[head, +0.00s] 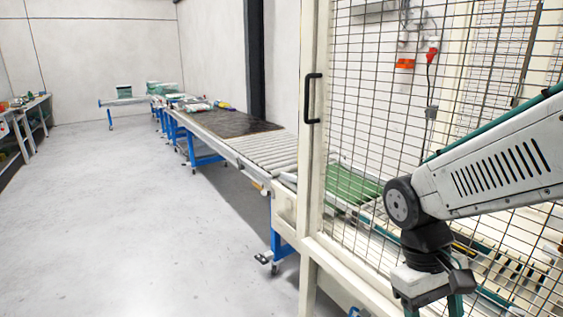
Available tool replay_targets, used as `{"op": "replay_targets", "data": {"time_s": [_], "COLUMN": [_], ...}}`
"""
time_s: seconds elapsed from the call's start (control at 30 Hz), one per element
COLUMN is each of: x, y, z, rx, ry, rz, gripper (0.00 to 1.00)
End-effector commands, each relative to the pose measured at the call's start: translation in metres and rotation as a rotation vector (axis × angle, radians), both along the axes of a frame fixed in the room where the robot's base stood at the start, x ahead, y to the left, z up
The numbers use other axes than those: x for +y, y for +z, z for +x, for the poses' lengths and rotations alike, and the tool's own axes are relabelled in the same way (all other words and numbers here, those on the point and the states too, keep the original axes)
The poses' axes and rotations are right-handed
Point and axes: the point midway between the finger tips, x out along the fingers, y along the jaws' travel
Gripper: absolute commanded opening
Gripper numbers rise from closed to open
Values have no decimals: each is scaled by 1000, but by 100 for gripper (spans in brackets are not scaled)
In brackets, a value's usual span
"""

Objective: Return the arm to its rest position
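My gripper (436,304) hangs at the lower right of the head view, below the dark wrist of my grey arm. The arm comes in from the right edge, in front of a wire mesh fence. No egg tray can be made out clearly.
The mesh fence (385,95) with a cream frame and black handle (312,98) stands close behind my arm. A roller conveyor (262,150) on blue legs runs to the back. A workbench (28,122) stands far left. The grey floor (120,220) at left is clear.

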Motion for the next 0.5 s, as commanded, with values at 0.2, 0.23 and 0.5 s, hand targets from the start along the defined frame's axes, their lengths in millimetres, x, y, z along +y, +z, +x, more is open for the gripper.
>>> {"op": "replay_targets", "data": {"time_s": [0.2, 0.23, 0.5], "x": [-3, -4, -16], "y": [40, 44, 79], "z": [-30, -34, -56], "rx": [-207, -236, -443], "ry": [-127, -141, -217], "rz": [121, 133, 173], "gripper": [62, 62, 62]}}
